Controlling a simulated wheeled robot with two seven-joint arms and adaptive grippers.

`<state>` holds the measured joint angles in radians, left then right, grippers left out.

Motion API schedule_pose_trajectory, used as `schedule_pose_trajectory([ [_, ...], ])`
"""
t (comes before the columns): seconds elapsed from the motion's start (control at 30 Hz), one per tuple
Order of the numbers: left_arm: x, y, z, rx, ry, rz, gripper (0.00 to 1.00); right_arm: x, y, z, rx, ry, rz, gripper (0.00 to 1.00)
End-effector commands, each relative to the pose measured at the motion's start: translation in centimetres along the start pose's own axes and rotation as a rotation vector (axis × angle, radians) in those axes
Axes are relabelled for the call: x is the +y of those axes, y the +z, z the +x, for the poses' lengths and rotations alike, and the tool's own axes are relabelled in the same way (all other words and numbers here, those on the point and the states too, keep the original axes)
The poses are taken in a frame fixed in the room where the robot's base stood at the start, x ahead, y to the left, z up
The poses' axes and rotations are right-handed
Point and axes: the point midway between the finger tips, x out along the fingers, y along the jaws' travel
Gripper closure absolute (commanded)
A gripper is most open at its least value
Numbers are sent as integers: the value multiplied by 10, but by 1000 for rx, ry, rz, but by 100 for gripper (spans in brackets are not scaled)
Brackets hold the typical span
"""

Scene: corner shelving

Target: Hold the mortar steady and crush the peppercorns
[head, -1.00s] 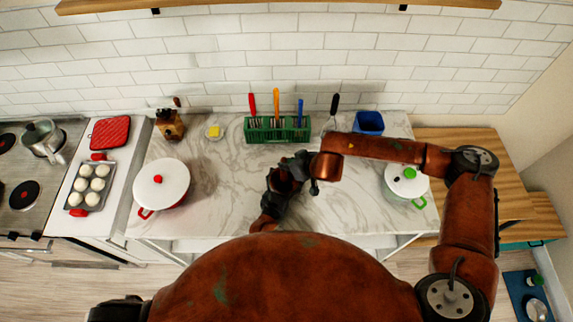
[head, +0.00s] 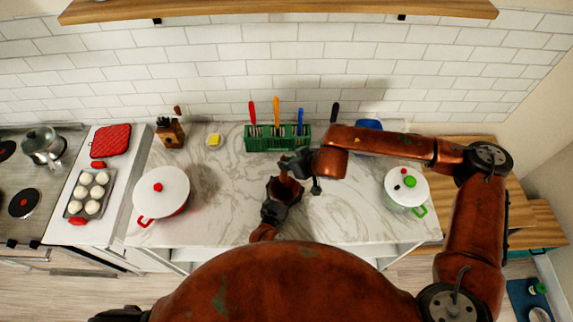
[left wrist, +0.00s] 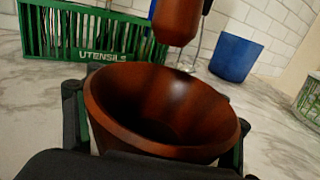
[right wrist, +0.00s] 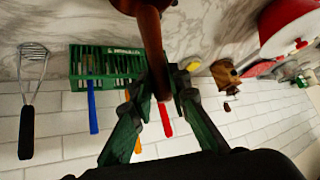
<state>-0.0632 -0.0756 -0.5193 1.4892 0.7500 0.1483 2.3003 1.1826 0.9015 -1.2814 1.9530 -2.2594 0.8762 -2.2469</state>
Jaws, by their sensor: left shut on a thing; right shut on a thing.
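The mortar (head: 286,190) is a reddish-brown wooden bowl near the front middle of the counter. It fills the left wrist view (left wrist: 160,112), upright with a dark hollow; I cannot make out peppercorns inside. My left gripper (head: 279,204) is shut on the mortar, with its fingers on both sides. My right gripper (head: 298,167) is shut on the brown pestle (right wrist: 151,40). In the left wrist view the pestle's rounded end (left wrist: 178,20) hangs above the mortar's far rim, apart from the bowl.
A green utensil basket (head: 262,143) stands behind the mortar. A blue cup (head: 368,124) is partly hidden by my right arm. A red-trimmed white pot (head: 163,188) stands left and a green-trimmed one (head: 404,193) right. The counter between the left pot and mortar is clear.

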Motion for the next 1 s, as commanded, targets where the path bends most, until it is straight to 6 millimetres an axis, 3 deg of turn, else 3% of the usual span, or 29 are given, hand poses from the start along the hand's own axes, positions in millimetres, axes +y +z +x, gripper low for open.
schedule_pose_trajectory([
  [0.37, 0, 1, 0, -2, 0, 0, 62, 0, 0, 0, 1, 0, 0, 100],
  [0.4, 0, 1, 0, -2, 0, 0, 32, 0, 0, 0, 1, 0, 0, 100],
  [0.8, 0, 0, 0, -1, 0, 0, 5, 0, 0, 0, 1, 0, 0, 100],
  [1.0, 0, 0, 0, 0, 0, 0, 5, 0, 0, 0, 1, 0, 0, 100],
])
